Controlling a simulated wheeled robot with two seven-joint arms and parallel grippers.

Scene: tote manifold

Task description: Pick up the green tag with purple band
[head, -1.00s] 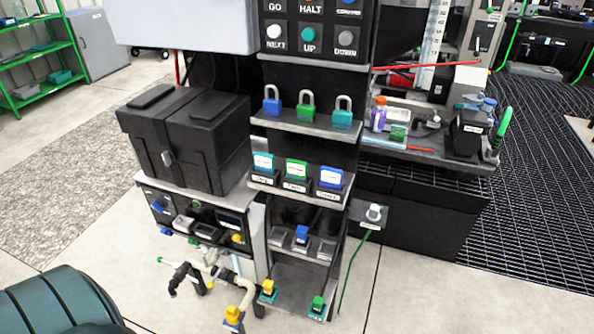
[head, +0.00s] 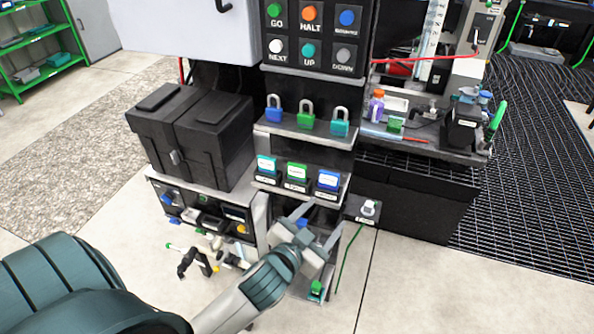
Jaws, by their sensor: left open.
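A green tag with a white face (head: 297,172) stands in the middle holder of a shelf, between a teal tag (head: 267,165) and a blue tag (head: 328,180). No purple band can be made out on it at this size. My left gripper (head: 318,222) is open and appears empty, below the tag shelf in the picture and in front of the lower shelves. A small green piece (head: 316,287) shows low down, beside my left forearm. The gripper and arm hide most of the lower shelves. My right gripper is out of view.
Padlocks in blue (head: 274,110), green (head: 306,116) and teal (head: 340,122) stand on the shelf above. A black case (head: 190,135) is at the left. A small stand with a white knob (head: 368,208) is at the right. A green block (head: 397,124) lies on the workbench.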

